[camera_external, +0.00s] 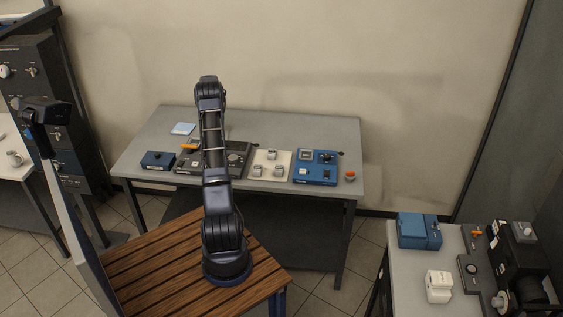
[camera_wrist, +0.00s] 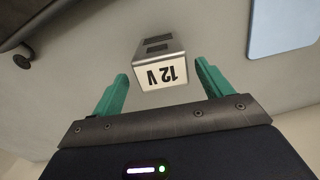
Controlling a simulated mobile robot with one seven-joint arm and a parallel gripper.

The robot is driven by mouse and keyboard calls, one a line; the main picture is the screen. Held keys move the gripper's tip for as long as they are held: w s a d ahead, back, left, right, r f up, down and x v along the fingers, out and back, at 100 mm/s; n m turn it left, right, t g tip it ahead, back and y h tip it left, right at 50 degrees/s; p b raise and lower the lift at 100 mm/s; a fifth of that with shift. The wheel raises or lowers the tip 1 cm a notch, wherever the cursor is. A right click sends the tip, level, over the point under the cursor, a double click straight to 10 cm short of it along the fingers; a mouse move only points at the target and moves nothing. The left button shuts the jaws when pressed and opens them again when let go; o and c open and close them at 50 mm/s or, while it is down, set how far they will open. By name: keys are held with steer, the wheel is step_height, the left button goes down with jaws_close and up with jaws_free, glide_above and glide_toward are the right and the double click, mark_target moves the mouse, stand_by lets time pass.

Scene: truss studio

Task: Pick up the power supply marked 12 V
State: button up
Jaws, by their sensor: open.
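The power supply marked 12 V (camera_wrist: 158,66) is a small metal box with a pale label, and the "12 V" text appears upside down in the wrist view. It rests on the grey table top (camera_wrist: 240,110). My gripper (camera_wrist: 162,84) is open, with one green finger on each side of the box's near end and gaps to it. In the external view my arm reaches over the table (camera_external: 285,118), and the arm hides my gripper and whatever lies behind it there.
A light blue flat item (camera_wrist: 283,25) lies right of the box in the wrist view. A dark object (camera_wrist: 30,25) is at the upper left. In the external view, a dark blue box (camera_external: 158,160), a white board (camera_external: 269,165) and a blue panel (camera_external: 318,166) stand along the table's front.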

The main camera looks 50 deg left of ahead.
steer(key=shift+s+f, duration=0.2)
steer(key=shift+f, duration=1.2)
steer(key=shift+s+f, duration=0.2)
steer(key=shift+f, duration=1.15)
steer(key=shift+r, duration=0.1)
steer(key=c, duration=1.3)
